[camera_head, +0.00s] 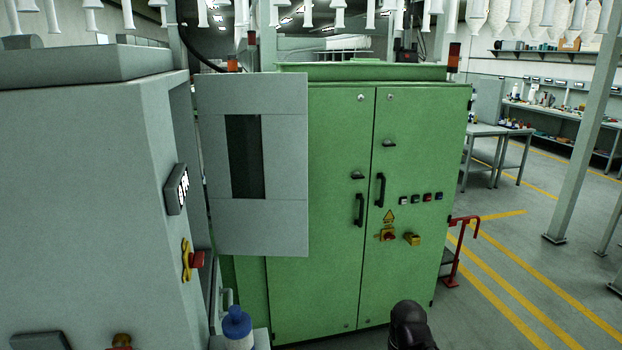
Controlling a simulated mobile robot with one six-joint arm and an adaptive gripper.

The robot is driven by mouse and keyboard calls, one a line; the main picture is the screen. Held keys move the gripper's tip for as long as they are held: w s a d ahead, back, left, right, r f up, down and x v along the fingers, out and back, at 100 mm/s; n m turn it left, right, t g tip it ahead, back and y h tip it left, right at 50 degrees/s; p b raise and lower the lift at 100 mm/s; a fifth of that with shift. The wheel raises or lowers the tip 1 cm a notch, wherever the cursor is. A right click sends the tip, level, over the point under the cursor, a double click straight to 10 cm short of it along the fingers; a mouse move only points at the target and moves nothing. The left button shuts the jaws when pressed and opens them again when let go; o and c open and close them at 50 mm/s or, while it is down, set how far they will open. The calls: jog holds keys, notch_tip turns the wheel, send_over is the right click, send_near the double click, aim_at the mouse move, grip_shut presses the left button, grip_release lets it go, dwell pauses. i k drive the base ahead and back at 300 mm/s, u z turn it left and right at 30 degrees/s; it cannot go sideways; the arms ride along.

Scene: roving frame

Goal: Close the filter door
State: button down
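A light grey door panel (285,155) with a dark tall window (246,157) stands out from the right side of the grey machine (85,190). It appears to be the filter door and stands open, in front of the green cabinet. Its hinge side is by the grey machine's edge; no handle on it can be made out. A dark rounded part (408,326), apparently of my arm, shows at the bottom edge, lower right of the door and apart from it. My gripper's fingers are not in view.
The green cabinet (335,220) has shut doors with black handles. A blue-capped bottle (238,325) stands at the bottom, near the grey machine. A red rail (460,250) is right of the cabinet. Open floor with yellow lines (505,300) lies further right, before a post (585,140).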

aim_at(254, 127)
jog(key=i, duration=0.9)
